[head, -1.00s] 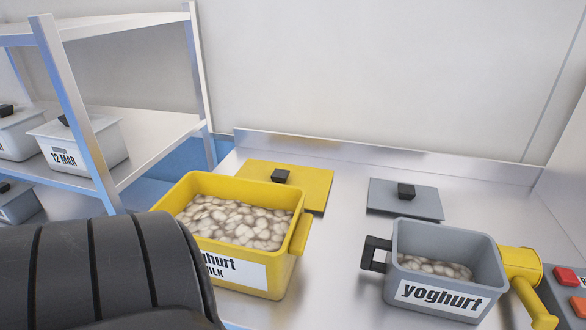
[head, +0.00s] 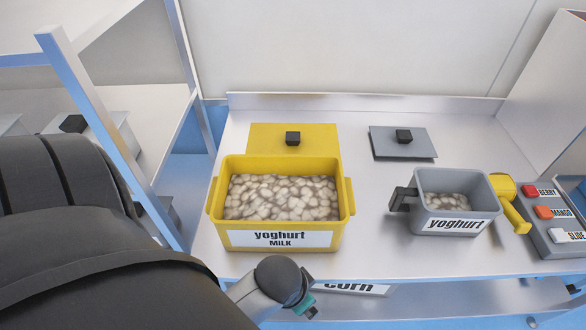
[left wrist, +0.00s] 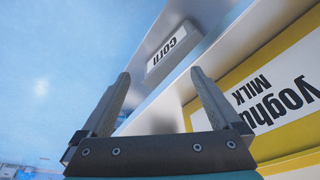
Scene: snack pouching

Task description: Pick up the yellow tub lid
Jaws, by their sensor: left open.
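The yellow tub lid (head: 262,138) lies flat on the metal counter behind the yellow tub, with a black knob (head: 293,138) on top. The yellow tub (head: 222,238), labelled yoghurt milk and full of pale lumps, stands in front of it and hides its near edge. My left gripper (head: 308,302) is low at the counter's front edge, before the tub and well away from the lid. In the left wrist view its fingers (left wrist: 160,75) are apart and empty, with the tub's labelled front at the right. My right gripper is in neither view.
A grey lid (head: 388,146) lies right of the yellow lid. A grey yoghurt tub (head: 480,188) stands before it, beside a yellow-handled device (head: 507,192) and a button panel (head: 545,225). A metal shelf rack (head: 112,140) is at the left. A corn container (head: 350,289) sits below the counter.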

